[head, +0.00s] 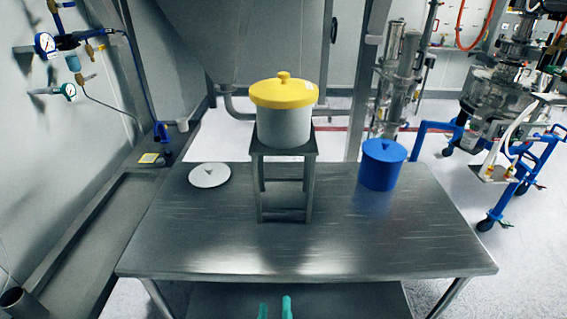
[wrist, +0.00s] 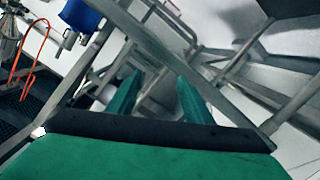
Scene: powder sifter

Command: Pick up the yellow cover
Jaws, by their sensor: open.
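The yellow cover (head: 284,92) sits on top of a white-grey pot (head: 285,128), with its round knob pointing up. The pot stands on a small metal stand (head: 283,183) on the steel table. My gripper (head: 275,307) shows only as two green fingertips at the bottom edge of the head view, in front of the table and well apart from the cover. In the wrist view my gripper (wrist: 160,92) has its two green fingers spread with nothing between them. The cover is not seen in the wrist view.
On the steel table (head: 220,245), a white round lid (head: 210,175) lies at left and a blue container (head: 382,165) stands at right. The table front is clear. Gauges (head: 45,43) are on the left wall. A blue-framed cart (head: 510,190) stands at right.

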